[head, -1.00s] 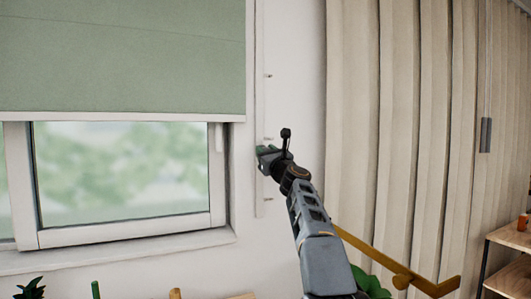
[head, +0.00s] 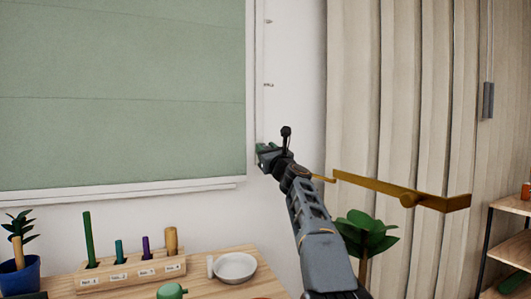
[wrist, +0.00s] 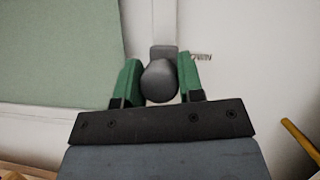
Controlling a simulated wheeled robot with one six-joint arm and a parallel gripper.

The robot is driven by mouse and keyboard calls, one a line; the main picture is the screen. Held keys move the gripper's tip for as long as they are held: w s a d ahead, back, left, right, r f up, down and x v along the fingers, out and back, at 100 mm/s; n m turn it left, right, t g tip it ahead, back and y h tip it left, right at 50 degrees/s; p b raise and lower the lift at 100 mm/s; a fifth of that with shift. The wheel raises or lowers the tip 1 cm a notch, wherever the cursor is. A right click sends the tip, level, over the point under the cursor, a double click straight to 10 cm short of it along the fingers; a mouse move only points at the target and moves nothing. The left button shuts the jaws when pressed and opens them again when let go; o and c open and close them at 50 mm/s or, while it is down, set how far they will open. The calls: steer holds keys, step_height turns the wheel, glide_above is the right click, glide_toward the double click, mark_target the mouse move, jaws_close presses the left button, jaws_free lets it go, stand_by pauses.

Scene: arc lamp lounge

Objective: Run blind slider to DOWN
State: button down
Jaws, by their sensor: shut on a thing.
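The green blind (head: 120,110) hangs down over the whole window, its pale bottom bar (head: 125,193) near the sill. The blind slider's grey knob (wrist: 160,82) shows in the wrist view between the green fingers of my gripper (wrist: 160,75), which is shut on it. In the head view my gripper (head: 266,150) is at the low end of the pale slider track (head: 260,55), and it hides the knob there. A label (wrist: 202,57) right beside the knob shows only its last letters, apparently "WN"; the rest is hidden.
A wooden table below holds a peg rack (head: 133,268), a white bowl (head: 235,267) and a potted plant (head: 20,260). Beige curtains (head: 400,90) hang at right, with a brass bar (head: 400,195) in front. A leafy plant (head: 365,235) stands behind my arm.

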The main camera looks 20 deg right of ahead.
steer(key=shift+w+f, duration=0.2)
steer(key=shift+f, duration=0.3)
steer(key=c, duration=1.2)
jaws_free()
steer(key=o, duration=0.5)
steer(key=shift+s+r, duration=0.2)
steer(key=shift+c, duration=0.2)
steer(key=b+v, duration=0.5)
steer(key=v, duration=0.9)
steer(key=shift+w, duration=0.1)
